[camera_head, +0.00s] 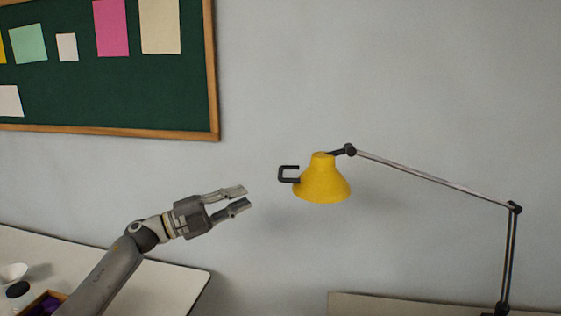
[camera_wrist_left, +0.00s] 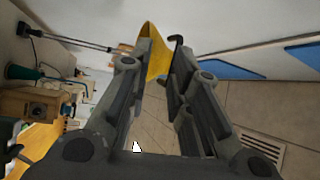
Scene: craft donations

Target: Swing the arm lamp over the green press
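The arm lamp has a yellow shade (camera_head: 321,182) with a dark square handle (camera_head: 288,174) on its left side. Its thin jointed arm (camera_head: 435,180) runs right to an upright at the far right. My left gripper (camera_head: 243,198) is open and empty, left of the handle and a little below it, with a gap between. In the left wrist view, the yellow shade (camera_wrist_left: 158,54) and dark hooked handle (camera_wrist_left: 178,41) show beyond the open fingers. No green press is clear in the head view. A small dark green thing (camera_wrist_left: 22,72) shows in the wrist view; I cannot tell what it is.
A white table (camera_head: 165,282) at lower left bears a small white bowl (camera_head: 13,271) and a wooden box (camera_head: 45,303) with purple contents. A beige top edge (camera_head: 420,303) lies under the lamp's base. A green pinboard (camera_head: 150,95) hangs on the wall. The air between gripper and handle is clear.

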